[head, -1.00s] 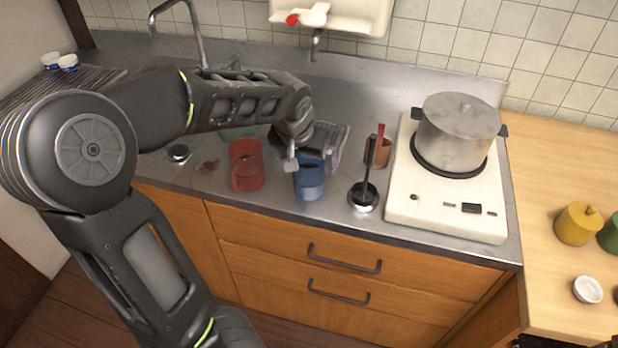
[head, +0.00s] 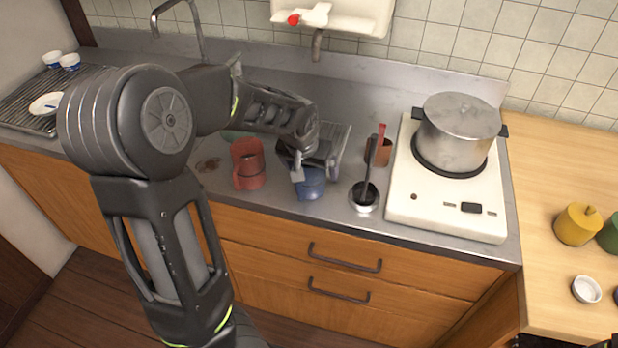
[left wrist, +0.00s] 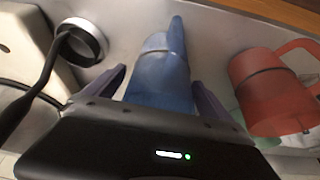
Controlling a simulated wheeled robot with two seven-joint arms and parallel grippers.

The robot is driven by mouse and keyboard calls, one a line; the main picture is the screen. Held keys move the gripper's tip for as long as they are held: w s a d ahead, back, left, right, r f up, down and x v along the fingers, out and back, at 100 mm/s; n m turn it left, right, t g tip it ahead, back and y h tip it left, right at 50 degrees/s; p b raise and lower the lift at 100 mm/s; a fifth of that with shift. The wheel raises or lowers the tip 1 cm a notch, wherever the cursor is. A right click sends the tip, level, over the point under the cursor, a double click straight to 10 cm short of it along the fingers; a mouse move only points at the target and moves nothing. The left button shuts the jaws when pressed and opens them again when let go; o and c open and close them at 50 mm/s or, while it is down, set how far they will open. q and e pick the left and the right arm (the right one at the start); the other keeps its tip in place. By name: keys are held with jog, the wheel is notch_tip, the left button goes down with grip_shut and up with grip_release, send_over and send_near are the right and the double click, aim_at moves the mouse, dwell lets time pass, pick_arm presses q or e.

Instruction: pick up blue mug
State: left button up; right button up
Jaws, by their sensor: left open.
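In the left wrist view the blue mug (left wrist: 162,75) lies between the two open fingers of my left gripper (left wrist: 158,92), one on each side, with a gap visible. I cannot tell whether either finger touches it.
The red mug (head: 248,165) stands close on the left; it also shows in the left wrist view (left wrist: 275,90). Beyond is a white stove (head: 440,215) with a pot (head: 458,135).

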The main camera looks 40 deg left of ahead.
pick_arm(q)
jog(key=shift+c, duration=0.3)
jog(key=c, duration=1.4)
jog(key=shift+r, duration=0.1)
jog(key=shift+c, duration=0.2)
notch_tip(320, 180, up, 10)
dwell(0.4)
